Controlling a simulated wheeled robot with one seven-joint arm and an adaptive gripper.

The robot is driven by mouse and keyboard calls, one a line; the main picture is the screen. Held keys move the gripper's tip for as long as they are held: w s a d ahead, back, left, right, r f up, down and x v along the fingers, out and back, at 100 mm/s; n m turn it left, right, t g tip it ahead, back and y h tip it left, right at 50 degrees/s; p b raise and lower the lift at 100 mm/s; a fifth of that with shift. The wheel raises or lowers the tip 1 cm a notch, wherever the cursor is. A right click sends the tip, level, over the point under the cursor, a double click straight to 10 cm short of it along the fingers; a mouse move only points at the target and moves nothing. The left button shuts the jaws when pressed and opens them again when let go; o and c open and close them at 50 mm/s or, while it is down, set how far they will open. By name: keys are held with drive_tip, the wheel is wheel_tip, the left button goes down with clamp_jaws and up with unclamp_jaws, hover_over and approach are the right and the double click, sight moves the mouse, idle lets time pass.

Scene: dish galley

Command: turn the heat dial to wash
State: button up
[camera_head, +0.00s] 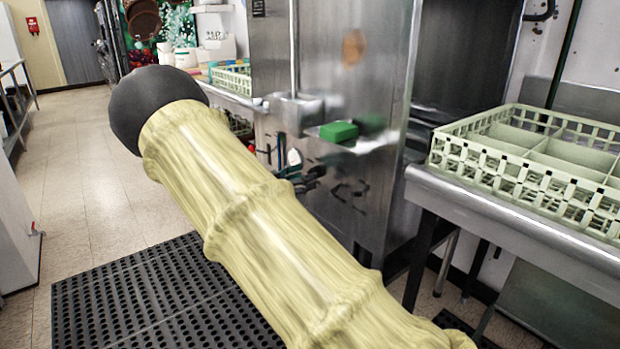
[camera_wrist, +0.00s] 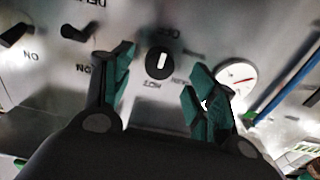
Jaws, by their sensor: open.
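In the wrist view a round black dial (camera_wrist: 159,64) with a white, nearly upright mark sits on a steel panel. Small upside-down labels surround it; they are too blurred to read surely, so I cannot tell which setting the mark points to. My gripper (camera_wrist: 163,77) is open, with its teal-padded fingers to the left and right of the dial in the picture. The dial shows in the gap between them, and nothing is held. I cannot tell how far the fingertips are from the panel. In the head view my arm hides part of the machine front.
Another black knob (camera_wrist: 75,33) is left of the dial, and a white round gauge (camera_wrist: 236,76) is right of it, partly behind a finger. In the head view a green block (camera_head: 339,131) sits on a steel ledge, and a pale rack (camera_head: 530,165) stands on the right counter.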

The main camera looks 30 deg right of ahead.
drive_tip(key=shift+w+d, duration=0.15)
drive_tip(key=shift+d, duration=1.5)
drive_tip(key=shift+c, duration=0.2)
drive_tip(key=c, duration=1)
